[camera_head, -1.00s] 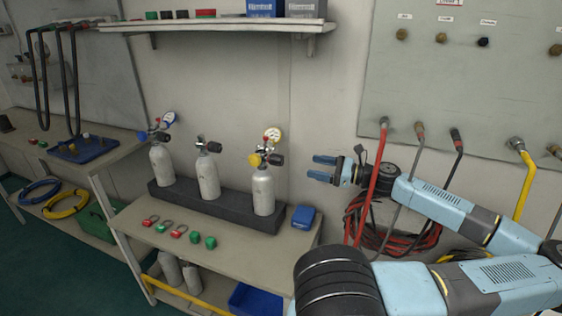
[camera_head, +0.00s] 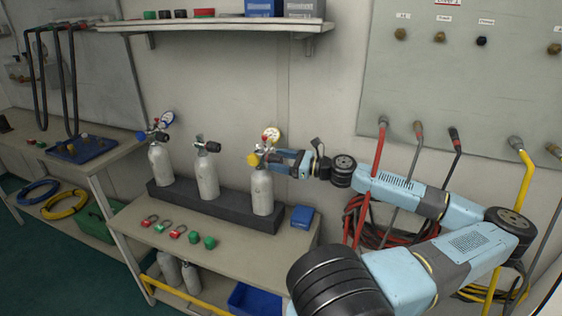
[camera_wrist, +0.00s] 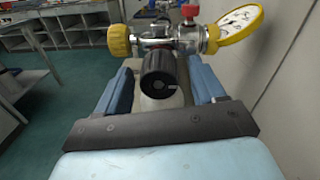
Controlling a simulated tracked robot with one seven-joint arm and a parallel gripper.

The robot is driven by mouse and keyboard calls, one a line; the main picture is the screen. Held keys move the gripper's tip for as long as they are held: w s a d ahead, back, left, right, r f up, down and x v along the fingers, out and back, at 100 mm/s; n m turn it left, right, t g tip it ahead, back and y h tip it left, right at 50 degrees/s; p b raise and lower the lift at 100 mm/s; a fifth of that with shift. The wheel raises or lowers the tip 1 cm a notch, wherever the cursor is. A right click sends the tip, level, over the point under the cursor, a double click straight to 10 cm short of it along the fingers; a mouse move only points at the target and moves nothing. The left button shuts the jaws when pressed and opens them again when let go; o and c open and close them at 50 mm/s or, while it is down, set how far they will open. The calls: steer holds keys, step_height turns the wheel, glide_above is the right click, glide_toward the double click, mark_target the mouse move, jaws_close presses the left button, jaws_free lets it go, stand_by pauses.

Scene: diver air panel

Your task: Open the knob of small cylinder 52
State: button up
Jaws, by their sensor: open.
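Three small white cylinders stand in a dark rack on the bench; I cannot read any number on them. My gripper (camera_head: 282,158) is at the right-hand cylinder (camera_head: 262,192), level with its valve. In the wrist view my open gripper (camera_wrist: 160,82) has its two blue fingers on either side of a black ribbed knob (camera_wrist: 159,70), with gaps visible on both sides. The valve there carries a yellow knob (camera_wrist: 119,40) on the left and a yellow-rimmed gauge (camera_wrist: 240,22) on the right. In the head view the black knob is hidden by my gripper.
The middle cylinder (camera_head: 207,176) and the left cylinder (camera_head: 160,165) stand to the left in the rack (camera_head: 232,209). A blue box (camera_head: 302,216) lies right of the rack. Red and grey hoses hang on the wall panel behind my arm.

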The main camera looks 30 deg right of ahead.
steer(key=c, duration=1.1)
steer(key=shift+o, duration=0.2)
steer(key=shift+n, duration=0.3)
